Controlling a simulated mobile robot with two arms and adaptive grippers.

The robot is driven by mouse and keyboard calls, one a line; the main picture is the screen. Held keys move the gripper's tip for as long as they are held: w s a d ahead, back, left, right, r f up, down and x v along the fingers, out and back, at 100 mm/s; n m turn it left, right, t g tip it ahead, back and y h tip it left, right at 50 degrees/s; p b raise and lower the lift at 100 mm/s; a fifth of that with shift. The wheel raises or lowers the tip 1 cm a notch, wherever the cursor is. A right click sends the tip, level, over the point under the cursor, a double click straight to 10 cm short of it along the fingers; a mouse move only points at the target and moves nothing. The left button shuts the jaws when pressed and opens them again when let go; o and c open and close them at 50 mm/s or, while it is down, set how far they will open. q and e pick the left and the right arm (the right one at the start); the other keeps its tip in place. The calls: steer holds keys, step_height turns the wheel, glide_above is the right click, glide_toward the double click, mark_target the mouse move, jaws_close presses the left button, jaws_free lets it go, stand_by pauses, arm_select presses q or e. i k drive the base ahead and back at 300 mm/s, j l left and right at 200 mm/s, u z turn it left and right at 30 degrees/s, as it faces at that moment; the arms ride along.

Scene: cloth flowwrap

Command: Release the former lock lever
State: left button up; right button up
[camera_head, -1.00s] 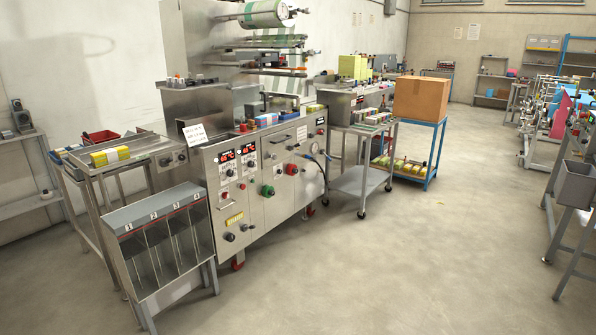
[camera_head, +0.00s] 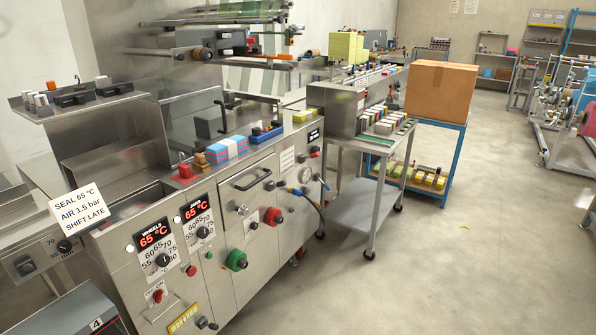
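The steel wrapping machine (camera_head: 255,190) stands left of centre. Its front panel has two red displays reading 65 °C, a black bar handle (camera_head: 254,177), a green knob (camera_head: 236,260) and a red knob (camera_head: 272,216). Along its top edge lie a red part (camera_head: 183,172), a small brown part (camera_head: 201,160), a blue-and-pink banded stack (camera_head: 227,150) and a blue part with a dark top (camera_head: 266,133). A black handle (camera_head: 221,116) stands upright behind them. I cannot tell which part is the former lock lever. Neither gripper is in view.
A sign card (camera_head: 80,207) stands at the machine's left end. A numbered steel bin unit (camera_head: 70,305) is at bottom left. A wheeled steel trolley (camera_head: 362,205) and a cardboard box (camera_head: 441,89) on a blue stand are to the right. The floor at right front is clear.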

mark_target(313, 155)
steer(key=i+j+z, duration=0.1)
steer(key=i, duration=0.45)
steer(key=i+l+u, duration=0.2)
steer(key=i, duration=0.4)
steer(key=i+l+u, duration=0.15)
steer(key=i, duration=0.5)
steer(key=i+l+u, duration=0.2)
steer(key=i+l, duration=0.2)
steer(key=i, duration=0.15)
steer(key=i+l+u, duration=0.15)
steer(key=i+l, duration=0.3)
steer(key=i, duration=0.15)
